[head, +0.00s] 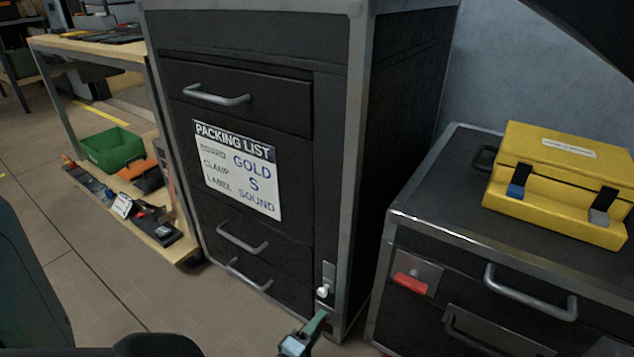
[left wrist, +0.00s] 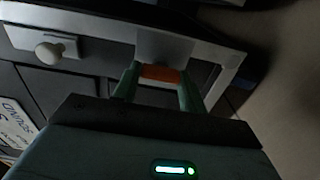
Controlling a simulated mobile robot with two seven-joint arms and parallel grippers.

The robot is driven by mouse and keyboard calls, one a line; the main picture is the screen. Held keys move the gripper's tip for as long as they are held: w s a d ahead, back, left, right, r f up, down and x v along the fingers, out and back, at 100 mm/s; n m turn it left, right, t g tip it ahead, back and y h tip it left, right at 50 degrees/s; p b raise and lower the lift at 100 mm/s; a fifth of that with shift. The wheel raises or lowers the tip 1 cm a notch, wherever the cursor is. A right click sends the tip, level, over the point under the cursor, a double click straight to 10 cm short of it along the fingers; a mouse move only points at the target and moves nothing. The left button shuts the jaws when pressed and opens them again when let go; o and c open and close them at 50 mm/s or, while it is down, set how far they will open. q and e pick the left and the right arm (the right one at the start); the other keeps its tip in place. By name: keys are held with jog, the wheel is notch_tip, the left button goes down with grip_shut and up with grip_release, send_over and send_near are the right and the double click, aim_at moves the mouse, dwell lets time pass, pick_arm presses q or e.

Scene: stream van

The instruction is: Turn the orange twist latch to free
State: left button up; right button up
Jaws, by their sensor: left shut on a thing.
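The orange twist latch (left wrist: 162,73) shows in the left wrist view, on a metal plate at the edge of the dark cabinet. My left gripper (left wrist: 158,80) has its two green fingers on either side of the latch, shut on it. In the head view my left gripper (head: 318,320) is at the cabinet's lower right corner and hides the latch. My right gripper is in neither view.
A white knob (head: 322,292) sits just above the gripper on the black cabinet (head: 340,150), which has grey handles and a packing list (head: 238,170). To the right, a low case (head: 425,210) with a red latch (head: 410,283) carries a yellow box (head: 560,175).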

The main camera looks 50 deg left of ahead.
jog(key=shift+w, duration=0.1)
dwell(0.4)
pick_arm(q)
jog(key=o, duration=0.6)
jog(key=shift+d, duration=0.1)
jog(key=o, duration=0.4)
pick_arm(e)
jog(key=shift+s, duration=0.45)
pick_arm(q)
jog(key=p+v, duration=0.2)
jog(key=v, duration=0.5)
jog(key=shift+s+p, duration=0.4)
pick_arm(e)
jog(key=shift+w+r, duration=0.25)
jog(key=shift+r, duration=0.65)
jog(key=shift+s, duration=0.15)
